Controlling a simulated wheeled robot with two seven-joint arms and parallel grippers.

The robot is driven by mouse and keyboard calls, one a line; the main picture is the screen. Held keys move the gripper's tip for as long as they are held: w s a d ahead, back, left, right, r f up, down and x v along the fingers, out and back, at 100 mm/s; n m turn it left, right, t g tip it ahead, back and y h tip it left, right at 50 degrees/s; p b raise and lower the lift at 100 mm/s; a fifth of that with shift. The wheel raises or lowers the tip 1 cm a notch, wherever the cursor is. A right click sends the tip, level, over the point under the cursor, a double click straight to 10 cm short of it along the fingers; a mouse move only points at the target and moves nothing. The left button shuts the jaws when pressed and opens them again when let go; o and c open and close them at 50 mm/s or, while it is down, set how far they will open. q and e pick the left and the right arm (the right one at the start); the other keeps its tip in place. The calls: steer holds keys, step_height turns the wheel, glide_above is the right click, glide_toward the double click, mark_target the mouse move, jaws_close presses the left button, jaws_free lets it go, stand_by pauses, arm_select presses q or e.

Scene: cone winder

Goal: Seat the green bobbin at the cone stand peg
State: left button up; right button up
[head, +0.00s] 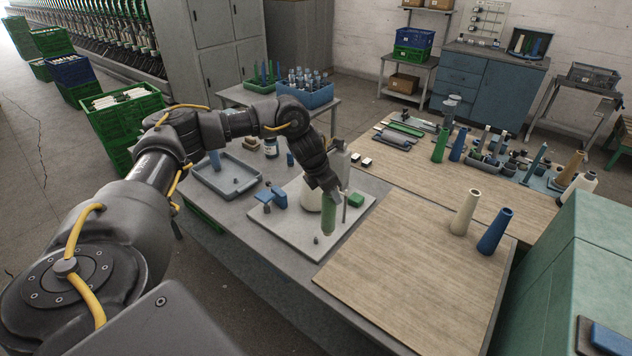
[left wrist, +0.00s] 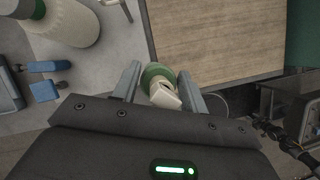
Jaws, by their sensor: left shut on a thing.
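My left gripper (head: 329,191) points down over the grey cone stand plate (head: 296,243) and is shut on the green bobbin (head: 328,219). The bobbin hangs nearly upright below the fingers, above the front part of the plate. In the left wrist view the green bobbin (left wrist: 154,73) sits between the two fingers (left wrist: 162,92), with a pale end facing the camera. A short grey peg (head: 317,239) stands on the plate just left of the bobbin's lower end. I cannot tell the gap between the bobbin's lower end and the plate. My right gripper is not in view.
A white cone (head: 311,196) and blue blocks (head: 272,197) stand on the plate, left of the bobbin. A thin rod (head: 345,207) rises close on its right. A cream cone (head: 465,212) and a blue cone (head: 495,231) stand on the wooden board (head: 400,270), otherwise mostly clear.

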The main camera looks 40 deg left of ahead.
arm_select(q)
steer(key=a+f+m+g+h+b, duration=0.1)
steer(key=a+f+m+b, duration=0.1)
steer(key=a+f+m, duration=0.2)
steer(key=shift+w+a+f+m, duration=0.2)
steer(key=shift+a+m, duration=0.1)
steer(key=shift+a, duration=0.5)
stand_by(0.4)
steer(key=shift+w+d, duration=0.15)
steer(key=shift+d, duration=0.1)
stand_by(0.3)
steer(key=shift+f+b, duration=2.1)
steer(key=shift+f, duration=0.55)
stand_by(0.8)
steer(key=o, duration=0.9)
steer(key=shift+o, duration=0.2)
